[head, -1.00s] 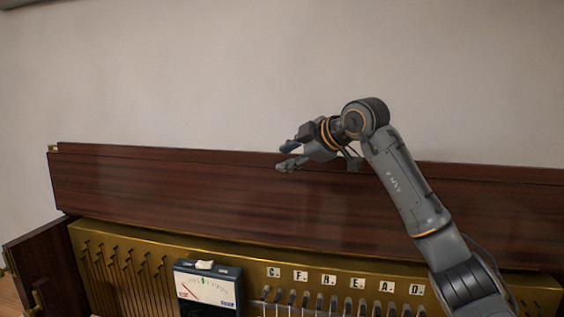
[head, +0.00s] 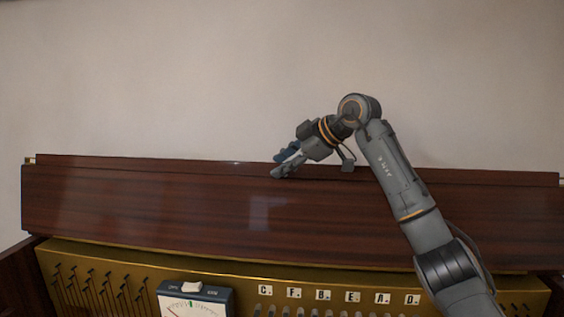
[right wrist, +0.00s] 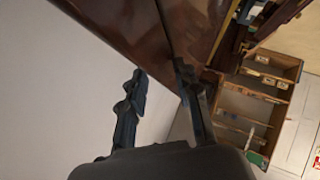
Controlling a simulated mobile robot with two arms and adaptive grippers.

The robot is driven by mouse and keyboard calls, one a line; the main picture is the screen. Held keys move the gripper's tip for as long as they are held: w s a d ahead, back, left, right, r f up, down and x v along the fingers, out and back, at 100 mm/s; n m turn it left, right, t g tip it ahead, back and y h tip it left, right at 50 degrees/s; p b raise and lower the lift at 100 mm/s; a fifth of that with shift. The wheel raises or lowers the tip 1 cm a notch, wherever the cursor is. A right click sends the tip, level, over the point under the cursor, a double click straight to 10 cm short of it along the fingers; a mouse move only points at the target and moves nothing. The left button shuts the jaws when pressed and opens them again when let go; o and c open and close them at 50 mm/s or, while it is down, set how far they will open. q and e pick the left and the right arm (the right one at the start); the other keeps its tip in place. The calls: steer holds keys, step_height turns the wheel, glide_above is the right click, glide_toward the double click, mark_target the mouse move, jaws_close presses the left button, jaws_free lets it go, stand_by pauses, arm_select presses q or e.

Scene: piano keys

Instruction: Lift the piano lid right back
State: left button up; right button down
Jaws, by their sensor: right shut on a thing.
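The piano lid (head: 180,205) is a long dark reddish-brown polished board. It stands raised behind the brass plate in the head view, with its broad face toward me. It also shows at the top of the right wrist view (right wrist: 130,25). My right gripper (head: 279,165) is at the lid's top edge, near the middle of its length. In the right wrist view its two fingers (right wrist: 162,85) reach to the lid's edge, and it is shut on the lid. The exact contact is partly hidden. My left gripper is not in view.
A brass plate (head: 110,265) with slots and letter tiles (head: 323,296) runs below the lid. A meter box (head: 195,291) stands in front of it. A plain wall (head: 180,80) is behind the lid. A wooden shelf unit (right wrist: 255,105) shows in the right wrist view.

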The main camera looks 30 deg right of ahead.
steer(key=c, duration=1.3)
jaws_free()
steer(key=shift+f, duration=0.7)
steer(key=shift+w+d, duration=0.15)
steer(key=shift+r, duration=0.1)
steer(key=shift+r, duration=0.15)
steer(key=shift+s+d+r, duration=0.2)
steer(key=shift+s+r, duration=0.05)
steer(key=v, duration=1.1)
steer(key=shift+a, duration=0.1)
steer(key=shift+s+r, duration=0.1)
